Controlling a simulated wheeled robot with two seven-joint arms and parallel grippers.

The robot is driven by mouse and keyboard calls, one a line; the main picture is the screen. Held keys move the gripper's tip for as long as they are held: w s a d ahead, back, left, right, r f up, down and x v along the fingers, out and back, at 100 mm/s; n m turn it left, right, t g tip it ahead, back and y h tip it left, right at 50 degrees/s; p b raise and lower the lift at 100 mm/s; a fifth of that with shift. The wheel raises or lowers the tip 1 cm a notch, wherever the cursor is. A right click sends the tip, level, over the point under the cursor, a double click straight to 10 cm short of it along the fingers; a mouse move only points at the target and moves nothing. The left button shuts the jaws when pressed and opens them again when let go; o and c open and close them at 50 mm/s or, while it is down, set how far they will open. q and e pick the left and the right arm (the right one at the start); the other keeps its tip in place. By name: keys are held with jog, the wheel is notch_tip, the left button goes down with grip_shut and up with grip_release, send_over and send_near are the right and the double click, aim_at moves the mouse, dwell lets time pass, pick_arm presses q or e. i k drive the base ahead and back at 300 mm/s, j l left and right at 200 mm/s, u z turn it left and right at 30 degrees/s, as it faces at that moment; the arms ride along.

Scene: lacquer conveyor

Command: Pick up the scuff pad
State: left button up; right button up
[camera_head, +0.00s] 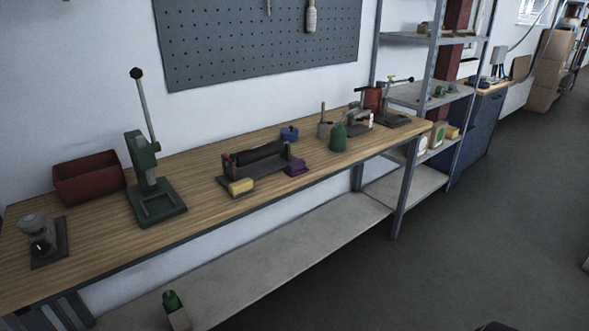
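No thing in view is plainly marked as the scuff pad. A small purple piece (296,168) lies on the wooden workbench (205,220), at the right end of a dark roller stand (262,158). A yellow block (241,187) lies at the front left of that stand. Either could be the pad; they are too small to tell. Neither of my grippers is in view.
A green lever press (152,180), a red bin (89,178) and a grey device (40,238) stand on the left. A blue pot (289,133) and a green bottle (338,139) stand farther right. Bench top is clear between press and stand. Open floor (440,260) lies right.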

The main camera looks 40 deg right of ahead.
aim_at(296, 167)
jog(key=i, duration=0.5)
jog(key=i+z, duration=0.35)
jog(key=i+j+z, duration=0.1)
jog(key=z, duration=0.3)
jog(key=i+j+z, duration=0.2)
jog(key=z, duration=0.15)
jog(key=i, duration=0.1)
